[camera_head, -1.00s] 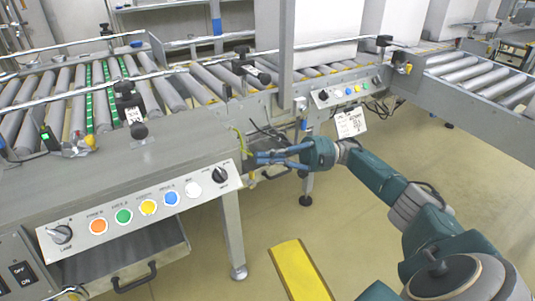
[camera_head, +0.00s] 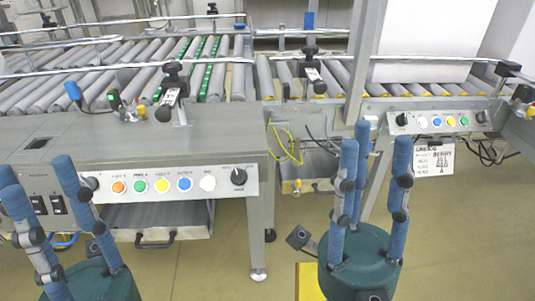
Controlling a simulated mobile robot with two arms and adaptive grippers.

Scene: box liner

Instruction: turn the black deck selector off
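The black rotary selector (camera_head: 238,177) is at the right end of the near control panel (camera_head: 150,191), with its small label unreadable. A second black knob (camera_head: 91,184) is at the panel's left end, partly behind a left gripper finger. My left gripper (camera_head: 35,168) is at the lower left, fingers spread upward and empty, overlapping the panel's left side in the view. My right gripper (camera_head: 377,150) is at the lower right of centre, fingers pointing up, spread and empty. It is clearly right of the selector and apart from it.
Orange, green, yellow, blue and white buttons (camera_head: 163,185) line the panel between the knobs. A drawer (camera_head: 160,218) hangs below and a steel leg (camera_head: 257,235) stands right of it. A roller conveyor (camera_head: 130,85) runs behind. A second panel (camera_head: 440,121) is at right.

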